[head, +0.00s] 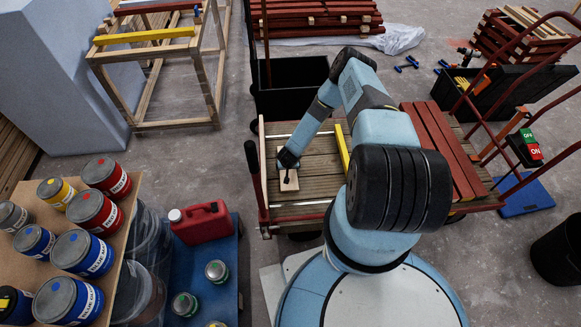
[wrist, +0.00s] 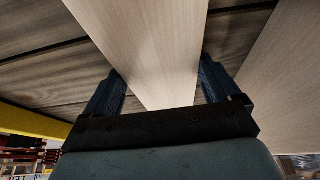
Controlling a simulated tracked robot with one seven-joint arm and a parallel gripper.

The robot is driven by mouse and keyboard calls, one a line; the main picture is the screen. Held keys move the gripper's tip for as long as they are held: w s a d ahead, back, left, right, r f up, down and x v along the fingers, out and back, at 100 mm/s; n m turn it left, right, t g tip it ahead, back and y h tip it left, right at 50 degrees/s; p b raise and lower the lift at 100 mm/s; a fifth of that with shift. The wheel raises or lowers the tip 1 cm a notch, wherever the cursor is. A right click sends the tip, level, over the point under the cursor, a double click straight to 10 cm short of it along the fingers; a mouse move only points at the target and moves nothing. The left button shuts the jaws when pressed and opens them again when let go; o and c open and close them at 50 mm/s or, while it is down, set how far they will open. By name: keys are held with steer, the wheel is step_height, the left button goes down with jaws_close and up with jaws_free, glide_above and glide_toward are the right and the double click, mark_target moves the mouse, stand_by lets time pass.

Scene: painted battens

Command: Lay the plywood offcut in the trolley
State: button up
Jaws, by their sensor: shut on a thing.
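The plywood offcut (head: 289,184) is a pale, flat piece of wood over the left part of the trolley's slatted deck (head: 318,178). My gripper (head: 288,160) reaches down onto it from above. In the wrist view, my gripper (wrist: 170,92) has a dark finger on each side of a pale wooden strip (wrist: 165,45) and is shut on it. Another pale wooden face (wrist: 285,85) shows at the right, with deck slats between. The offcut appears at or very near deck level; I cannot tell whether its whole underside touches.
A yellow batten (head: 342,150) and red battens (head: 440,150) lie on the trolley to the right. A black bin (head: 290,88) stands behind it. Paint tins (head: 85,252) and a red jerrycan (head: 201,222) stand at the left. Bare deck shows between offcut and yellow batten.

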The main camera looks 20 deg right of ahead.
steer(key=o, duration=1)
steer(key=shift+o, duration=0.2)
